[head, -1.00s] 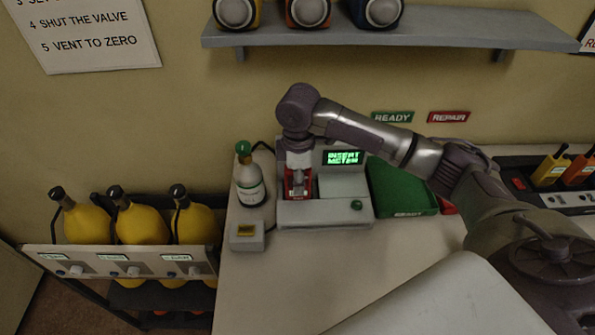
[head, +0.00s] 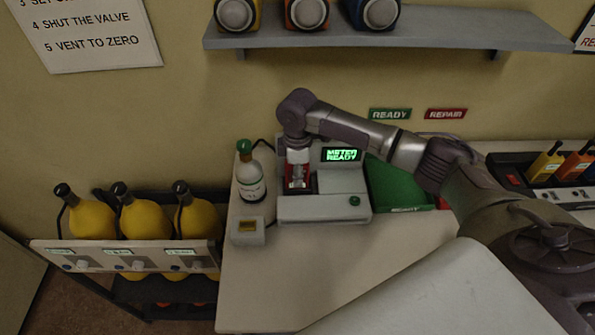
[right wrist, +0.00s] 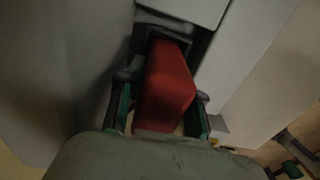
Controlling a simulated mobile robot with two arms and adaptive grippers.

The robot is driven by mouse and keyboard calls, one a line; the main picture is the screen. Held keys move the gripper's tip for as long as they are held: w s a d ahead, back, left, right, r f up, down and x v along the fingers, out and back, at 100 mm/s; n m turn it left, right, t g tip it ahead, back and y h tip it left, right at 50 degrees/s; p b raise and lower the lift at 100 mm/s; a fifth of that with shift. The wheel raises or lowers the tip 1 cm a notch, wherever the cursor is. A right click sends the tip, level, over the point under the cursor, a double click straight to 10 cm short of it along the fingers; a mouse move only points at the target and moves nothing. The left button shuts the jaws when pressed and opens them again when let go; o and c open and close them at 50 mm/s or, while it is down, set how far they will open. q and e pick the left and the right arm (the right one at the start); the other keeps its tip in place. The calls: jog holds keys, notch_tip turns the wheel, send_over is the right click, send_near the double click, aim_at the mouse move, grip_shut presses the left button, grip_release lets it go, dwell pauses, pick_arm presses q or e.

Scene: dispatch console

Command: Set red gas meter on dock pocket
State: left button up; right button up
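The red gas meter (right wrist: 168,85) stands in the pocket of the grey dock (head: 322,207), on the dock's left side. In the head view it is a small red patch (head: 289,185), mostly hidden by my gripper. My right gripper (head: 298,178) reaches down onto it from above. In the right wrist view the fingers (right wrist: 165,88) lie on both sides of the red body and look shut on it. The dock's screen (head: 341,155) reads "METER READY" in green. My left gripper is not in view.
A white bottle with a green cap (head: 249,178) and a small grey box (head: 247,231) stand close left of the dock. A green tray (head: 398,185) lies right of it. Yellow cylinders (head: 145,220) stand in a rack at left. The front counter (head: 290,270) is clear.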

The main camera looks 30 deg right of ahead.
jog(key=shift+o, duration=0.4)
notch_tip(320, 180, up, 7)
jog(key=shift+f+b, duration=0.1)
jog(key=shift+b, duration=0.85)
jog(key=shift+r, duration=0.5)
jog(key=shift+s+f, duration=0.1)
